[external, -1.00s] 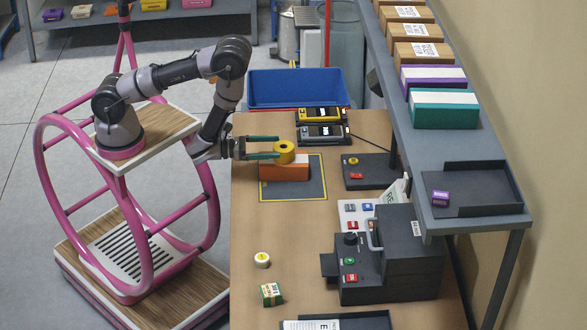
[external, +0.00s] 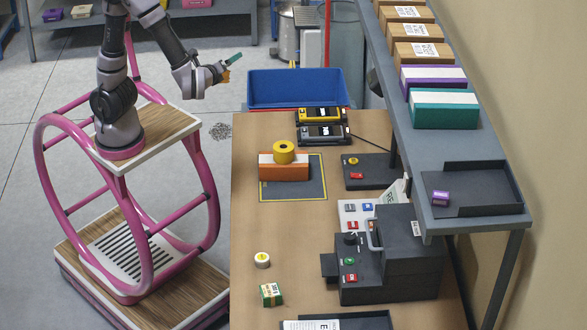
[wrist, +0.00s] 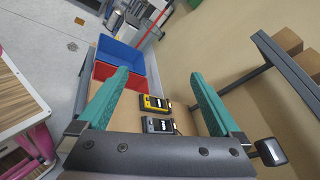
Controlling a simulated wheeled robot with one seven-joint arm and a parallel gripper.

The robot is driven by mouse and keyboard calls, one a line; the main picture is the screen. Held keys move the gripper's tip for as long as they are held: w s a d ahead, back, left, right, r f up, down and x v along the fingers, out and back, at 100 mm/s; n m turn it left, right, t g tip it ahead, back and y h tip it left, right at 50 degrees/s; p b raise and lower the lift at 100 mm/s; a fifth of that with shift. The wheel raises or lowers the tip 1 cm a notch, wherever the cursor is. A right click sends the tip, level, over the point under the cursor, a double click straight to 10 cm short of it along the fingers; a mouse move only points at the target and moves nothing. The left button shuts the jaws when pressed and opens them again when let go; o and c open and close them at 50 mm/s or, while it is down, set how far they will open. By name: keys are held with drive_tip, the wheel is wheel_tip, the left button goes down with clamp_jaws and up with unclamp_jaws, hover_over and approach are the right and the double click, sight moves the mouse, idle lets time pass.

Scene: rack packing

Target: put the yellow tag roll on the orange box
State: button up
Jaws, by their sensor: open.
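The yellow tag roll (external: 284,152) rests on top of the orange box (external: 284,172), which has a white upper band. The box stands on a dark mat with a yellow border (external: 309,186) on the bench. In the external view my gripper (external: 231,65) is raised, up and to the left of the roll and apart from it. In the wrist view my gripper (wrist: 165,92) has its two green fingers spread wide with nothing between them at hand. The roll and box do not show in the wrist view.
A blue bin (external: 295,88) stands behind the bench, and two handheld devices (external: 322,125) sit behind the mat. A dark machine (external: 390,262) stands at the right front. A small white roll (external: 262,260) and a green carton (external: 271,294) lie at the front left. A shelf (external: 450,160) overhangs the right side.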

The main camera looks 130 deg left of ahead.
drive_tip(key=w+d+r+t+h, duration=0.1)
drive_tip(key=d+t+h, duration=0.3)
drive_tip(key=d, duration=0.4)
drive_tip(key=d+r+n+t+h, duration=0.1)
drive_tip(key=d+r+t+h, duration=0.2)
drive_tip(key=d, duration=0.6)
drive_tip(key=w+d+r+n+t+h, duration=0.1)
drive_tip(key=d+r+t+h, duration=0.1)
drive_tip(key=d+t+h, duration=0.3)
drive_tip(key=d+t, duration=0.1)
drive_tip(key=d, duration=0.3)
drive_tip(key=shift+w+d+r, duration=0.2)
drive_tip(key=shift+w+r, duration=0.05)
drive_tip(key=shift+w, duration=0.1)
